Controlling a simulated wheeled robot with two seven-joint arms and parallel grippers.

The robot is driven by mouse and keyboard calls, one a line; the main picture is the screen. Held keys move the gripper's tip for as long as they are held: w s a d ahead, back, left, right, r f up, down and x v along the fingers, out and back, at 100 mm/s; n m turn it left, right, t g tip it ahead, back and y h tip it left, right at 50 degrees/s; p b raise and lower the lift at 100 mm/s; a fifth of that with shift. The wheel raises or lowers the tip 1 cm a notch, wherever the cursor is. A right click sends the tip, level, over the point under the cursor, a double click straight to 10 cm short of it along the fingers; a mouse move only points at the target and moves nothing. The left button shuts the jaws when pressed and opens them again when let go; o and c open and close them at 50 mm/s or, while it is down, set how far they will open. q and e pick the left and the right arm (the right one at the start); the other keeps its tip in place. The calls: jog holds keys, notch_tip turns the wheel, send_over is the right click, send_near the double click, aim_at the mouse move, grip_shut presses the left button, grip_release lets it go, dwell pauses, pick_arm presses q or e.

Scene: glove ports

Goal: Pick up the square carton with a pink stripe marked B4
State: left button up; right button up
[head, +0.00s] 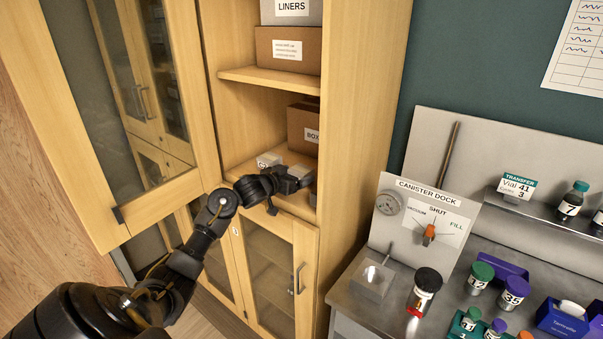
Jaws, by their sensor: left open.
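My left gripper (298,179) is open and reaches from the left into the open wooden cabinet, at its lower shelf. Small pale cartons sit on that shelf. One light carton (268,160) with a dark-lettered label is just behind and left of the gripper; I cannot read the label fully. Another grey carton lies close to the fingers and is partly hidden by them. I cannot make out a pink stripe or the marking B4 on either. My right gripper is not in view.
A brown box (304,127) marked BOX stands on the same lower shelf (236,172). The open cabinet door (95,110) is at left, the side panel (362,130) at right. The canister dock (425,220) and a bench with jars stand further right.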

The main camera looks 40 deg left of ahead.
pick_arm(q)
jog(key=shift+w+f, duration=0.15)
jog(key=shift+w, duration=0.3)
jog(key=shift+s, duration=0.1)
jog(key=c, duration=1)
jog(key=shift+c, duration=0.6)
